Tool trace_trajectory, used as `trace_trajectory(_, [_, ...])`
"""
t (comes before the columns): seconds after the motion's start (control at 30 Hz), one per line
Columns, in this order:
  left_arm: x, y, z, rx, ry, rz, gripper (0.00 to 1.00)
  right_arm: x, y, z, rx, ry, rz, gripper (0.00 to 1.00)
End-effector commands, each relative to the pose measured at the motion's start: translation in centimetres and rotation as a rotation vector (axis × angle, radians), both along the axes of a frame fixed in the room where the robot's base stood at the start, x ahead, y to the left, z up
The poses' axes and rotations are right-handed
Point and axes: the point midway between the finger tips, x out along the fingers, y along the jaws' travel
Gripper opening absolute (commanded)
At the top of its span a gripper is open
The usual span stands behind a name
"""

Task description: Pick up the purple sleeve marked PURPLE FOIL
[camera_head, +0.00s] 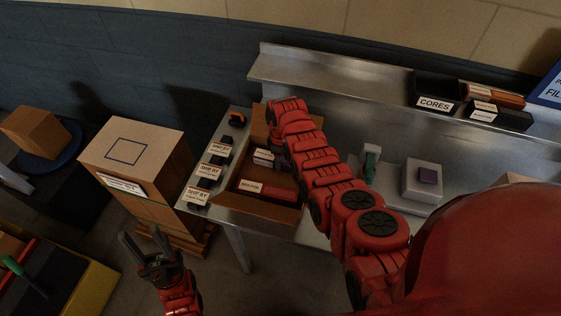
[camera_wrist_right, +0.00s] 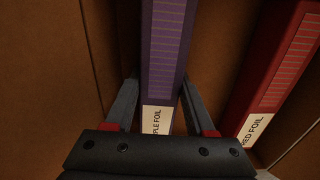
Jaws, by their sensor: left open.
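The purple sleeve (camera_wrist_right: 164,55) stands in the middle of the right wrist view, with its white label partly hidden by my gripper; "PLE FOIL" can be read. My right gripper (camera_wrist_right: 158,95) has one finger on each side of the sleeve, with a gap on the left side, so it looks open around it. In the head view the right arm reaches over the cardboard box, and I cannot make out its fingers or the purple sleeve clearly. My left gripper (camera_head: 140,236) is open and empty, low at the left, away from the box.
A red sleeve (camera_wrist_right: 285,60) lies right of the purple one; it also shows in the cardboard box (camera_head: 240,208). Box walls are close around the right gripper. Labelled black holders (camera_head: 207,172) line the table's left edge. A large carton (camera_head: 135,150) stands left of the table.

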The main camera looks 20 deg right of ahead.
Motion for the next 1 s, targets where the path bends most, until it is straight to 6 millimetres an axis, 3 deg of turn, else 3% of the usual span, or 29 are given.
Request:
trace_trajectory(0.03, [0.0, 0.0, 0.0, 0.000, 0.000, 0.000, 0.50, 0.0, 0.0, 0.0, 0.000, 0.000, 0.000, 0.18])
trace_trajectory(0.13, [0.0, 0.0, 0.0, 0.000, 0.000, 0.000, 0.50, 0.0, 0.0, 0.0, 0.000, 0.000, 0.000, 0.00])
trace_trajectory(0.67, [0.0, 0.0, -0.5, 0.000, 0.000, 0.000, 0.50, 0.2, 0.0, 0.8, -0.001, -0.003, 0.001, 0.00])
trace_trajectory(1.0, [0.0, 0.0, -2.3, 0.000, 0.000, 0.000, 0.50, 0.3, 0.0, 4.5, 0.000, -0.010, 0.000, 0.00])
